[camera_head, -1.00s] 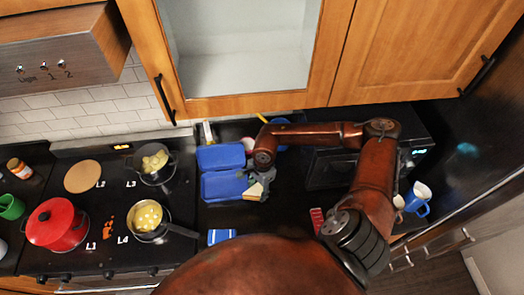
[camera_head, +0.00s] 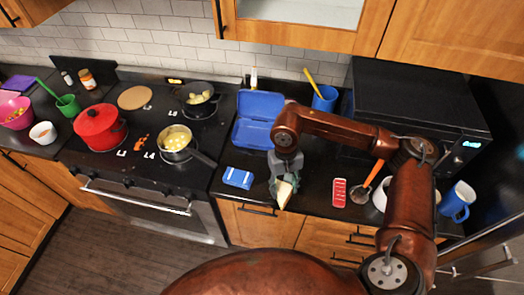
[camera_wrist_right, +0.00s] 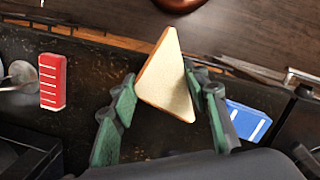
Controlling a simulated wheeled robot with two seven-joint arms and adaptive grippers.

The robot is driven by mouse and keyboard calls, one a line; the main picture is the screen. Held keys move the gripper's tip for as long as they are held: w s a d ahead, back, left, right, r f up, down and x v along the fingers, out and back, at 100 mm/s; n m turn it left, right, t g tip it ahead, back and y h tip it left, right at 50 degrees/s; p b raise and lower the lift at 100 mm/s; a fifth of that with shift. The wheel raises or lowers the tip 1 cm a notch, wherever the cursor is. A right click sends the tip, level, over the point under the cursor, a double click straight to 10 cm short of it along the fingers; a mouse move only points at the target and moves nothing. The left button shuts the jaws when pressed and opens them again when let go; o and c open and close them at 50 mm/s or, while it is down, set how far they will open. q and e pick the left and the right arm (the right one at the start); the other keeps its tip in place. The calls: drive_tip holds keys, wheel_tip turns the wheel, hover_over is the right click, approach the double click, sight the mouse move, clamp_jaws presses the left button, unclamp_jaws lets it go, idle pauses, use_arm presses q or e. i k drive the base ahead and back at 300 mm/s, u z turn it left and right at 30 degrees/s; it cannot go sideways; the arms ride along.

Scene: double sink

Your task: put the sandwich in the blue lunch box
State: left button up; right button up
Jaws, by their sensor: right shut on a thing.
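The blue lunch box (camera_head: 252,134) stands open on the dark counter right of the stove, with its lid tilted back. My right gripper (camera_head: 285,180) is shut on the pale triangular sandwich (camera_head: 284,194), near the counter's front edge, in front and to the right of the lunch box. In the right wrist view the sandwich (camera_wrist_right: 168,82) is held between the green-padded fingers (camera_wrist_right: 160,105), its tip pointing away. My right arm hides part of the counter beside the lunch box. My left gripper is not in view.
A blue-and-white package (camera_head: 238,177) lies in front of the lunch box. A red striped item (camera_head: 339,192) lies right of my gripper. A blue cup (camera_head: 325,98) and microwave (camera_head: 415,100) stand behind. A pan (camera_head: 176,150) has its handle towards the counter.

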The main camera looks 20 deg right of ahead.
sight(257, 138)
drive_tip(key=u, duration=1.3)
drive_tip(key=i, duration=0.55)
drive_tip(key=z, duration=0.6)
drive_tip(key=i, duration=0.65)
drive_tip(key=z, duration=0.7)
